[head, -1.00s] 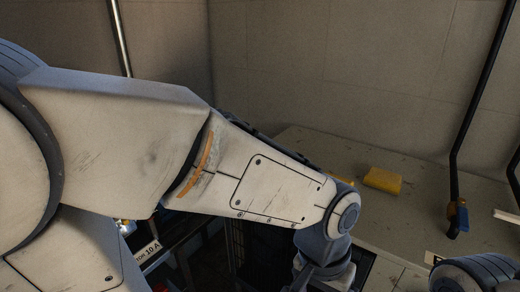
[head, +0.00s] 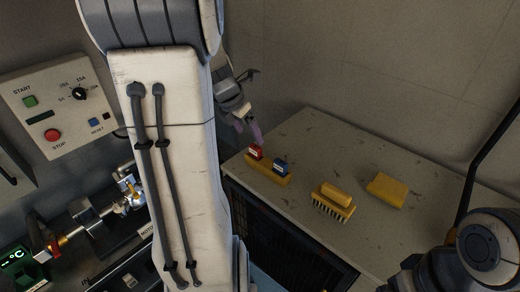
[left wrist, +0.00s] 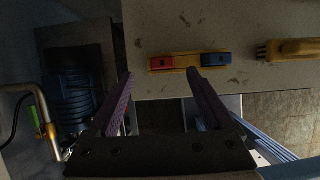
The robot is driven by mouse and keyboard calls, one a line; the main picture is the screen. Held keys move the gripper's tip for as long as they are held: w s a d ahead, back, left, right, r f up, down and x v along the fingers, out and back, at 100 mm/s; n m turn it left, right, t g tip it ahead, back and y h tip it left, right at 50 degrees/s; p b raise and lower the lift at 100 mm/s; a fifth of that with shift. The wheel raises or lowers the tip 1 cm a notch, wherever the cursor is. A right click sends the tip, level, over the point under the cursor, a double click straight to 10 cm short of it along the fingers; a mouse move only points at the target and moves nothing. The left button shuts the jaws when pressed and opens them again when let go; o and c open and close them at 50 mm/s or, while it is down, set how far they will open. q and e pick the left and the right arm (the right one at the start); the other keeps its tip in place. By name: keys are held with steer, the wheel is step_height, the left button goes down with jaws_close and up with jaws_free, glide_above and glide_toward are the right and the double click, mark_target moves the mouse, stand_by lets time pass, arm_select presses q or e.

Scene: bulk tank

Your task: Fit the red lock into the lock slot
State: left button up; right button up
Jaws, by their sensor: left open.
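The red lock (head: 256,152) stands at the left end of a yellow holder (head: 265,174) on the grey bench. A blue lock (head: 281,167) stands beside it at the holder's right end. My left gripper (head: 252,132) is open, with purple fingers, just behind and above the red lock. In the left wrist view, the red lock (left wrist: 161,63) shows beyond and between the open fingertips (left wrist: 160,74), with nothing held. The blue lock (left wrist: 216,62) lies to the right of the fingers. I cannot make out the lock slot. My right gripper is not in view.
A yellow-backed brush (head: 333,198) and a yellow block (head: 386,190) lie on the bench (head: 335,150) to the right. A control panel (head: 62,105) with start and stop buttons is at left, above metal fittings (head: 95,215). A dark bent pipe (head: 482,165) stands at right.

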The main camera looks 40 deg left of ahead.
mark_target(256, 147)
arm_select(q)
steer(key=shift+x, duration=3.85)
steer(key=shift+s+d, duration=0.15)
steer(key=shift+s, duration=0.05)
jaws_close()
steer(key=shift+r, duration=0.1)
